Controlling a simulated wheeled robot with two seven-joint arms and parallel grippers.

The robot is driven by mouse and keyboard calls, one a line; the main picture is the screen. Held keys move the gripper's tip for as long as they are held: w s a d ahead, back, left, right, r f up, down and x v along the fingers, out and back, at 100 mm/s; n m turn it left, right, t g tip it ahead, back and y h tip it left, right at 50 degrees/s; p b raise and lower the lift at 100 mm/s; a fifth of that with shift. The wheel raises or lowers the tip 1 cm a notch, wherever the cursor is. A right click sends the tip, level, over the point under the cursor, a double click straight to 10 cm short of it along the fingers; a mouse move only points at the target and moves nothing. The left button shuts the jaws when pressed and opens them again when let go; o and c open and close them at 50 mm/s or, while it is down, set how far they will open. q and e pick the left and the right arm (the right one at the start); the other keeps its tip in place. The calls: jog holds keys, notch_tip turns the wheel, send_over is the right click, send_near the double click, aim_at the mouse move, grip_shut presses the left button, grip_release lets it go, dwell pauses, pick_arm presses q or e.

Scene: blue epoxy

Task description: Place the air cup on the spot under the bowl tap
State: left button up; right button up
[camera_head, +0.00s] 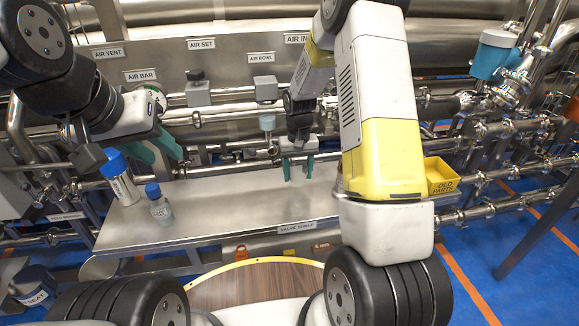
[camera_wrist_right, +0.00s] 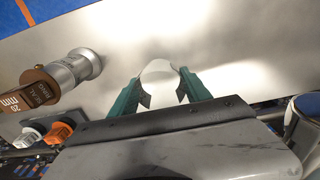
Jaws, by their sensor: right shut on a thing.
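My right gripper (camera_head: 298,172) is low over the metal shelf (camera_head: 225,205). In the right wrist view its two teal fingers (camera_wrist_right: 160,88) are shut on a pale, translucent cup (camera_wrist_right: 158,70), which blends into the shelf behind it. Whether the cup touches the shelf I cannot tell. The "AIR BOWL" label (camera_head: 261,58) is on the back panel, above a grey block (camera_head: 265,87) and a pale fitting (camera_head: 267,122), left of my right gripper. No marked spot is clear. My left gripper (camera_head: 155,150) is open and empty above the shelf's left part.
A blue-capped bottle (camera_head: 160,208) stands on the shelf's left part, near a larger blue-capped bottle (camera_head: 121,180). A yellow bin (camera_head: 441,177) is at the right. In the right wrist view a silver fitting (camera_wrist_right: 75,68) stands left of the fingers. The shelf's middle is clear.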

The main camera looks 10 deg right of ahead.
aim_at(297, 181)
jog(key=shift+w+f, duration=0.2)
jog(key=shift+f, duration=1.8)
jog(key=shift+f, duration=0.1)
jog(key=o, duration=1.3)
jog(key=shift+o, duration=0.2)
